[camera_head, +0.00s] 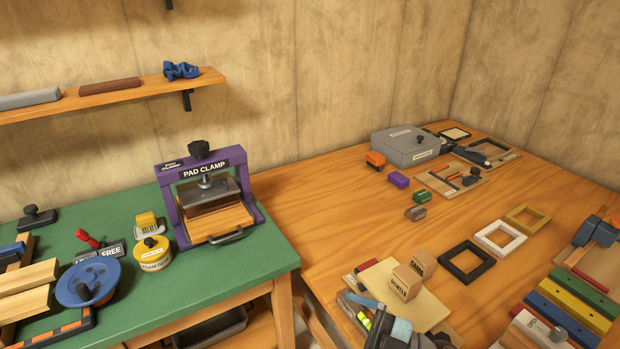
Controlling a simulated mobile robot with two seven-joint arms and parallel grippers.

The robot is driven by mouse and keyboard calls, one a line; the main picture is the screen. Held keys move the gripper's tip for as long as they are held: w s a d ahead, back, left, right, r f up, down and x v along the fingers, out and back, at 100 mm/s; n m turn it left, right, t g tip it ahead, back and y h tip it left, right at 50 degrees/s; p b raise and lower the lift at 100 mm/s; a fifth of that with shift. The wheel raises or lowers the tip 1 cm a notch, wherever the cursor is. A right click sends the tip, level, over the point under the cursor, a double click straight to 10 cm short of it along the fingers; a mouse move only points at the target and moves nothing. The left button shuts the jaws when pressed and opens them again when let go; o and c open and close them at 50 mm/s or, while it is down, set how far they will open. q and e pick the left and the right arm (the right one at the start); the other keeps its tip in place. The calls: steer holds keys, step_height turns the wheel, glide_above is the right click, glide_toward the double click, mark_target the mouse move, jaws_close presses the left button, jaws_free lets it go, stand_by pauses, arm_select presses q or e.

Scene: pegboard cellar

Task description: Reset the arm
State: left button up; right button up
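A purple pad clamp (163,200) stands upright at the right part of the green bench (205,285). A yellow round tin (153,254) stands to its left, and a blue round dish (88,281) lies further left.
The wooden table (340,215) has a clear left and middle part. A grey box (404,147) stands at its back. Black (444,261), white (479,235) and yellow (545,216) frames lie at right. Two wooden blocks (405,283) stand near the front. A shelf (120,95) hangs at upper left.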

steer(key=w+d+f+m+t+h, duration=0.2)
steer(key=d+f+m+t+h, duration=0.35)
steer(key=m+t+h, duration=0.45)
steer(key=s+d+f+m+g+h, duration=0.35)
steer(key=s+f+m, duration=0.2)
steer(key=f, duration=0.35)
steer(key=s+d+f+m+g+h, duration=0.2)
steer(key=s+d+f+m+h, duration=0.3)
steer(key=f, duration=0.4)
arm_select(q)
step_height(320, 180, up, 13)
steer(key=p, duration=1.4)
steer(key=shift+s+a+f+p, duration=0.2)
steer(key=shift+s+a+p, duration=0.15)
steer(key=shift+s+a, duration=0.1)
arm_select(e)
step_height(320, 180, up, 13)
steer(key=s+n+y, duration=0.1)
steer(key=shift+s+a+n+t, duration=0.25)
steer(key=shift+n+t, duration=0.1)
steer(key=shift+y, duration=0.25)
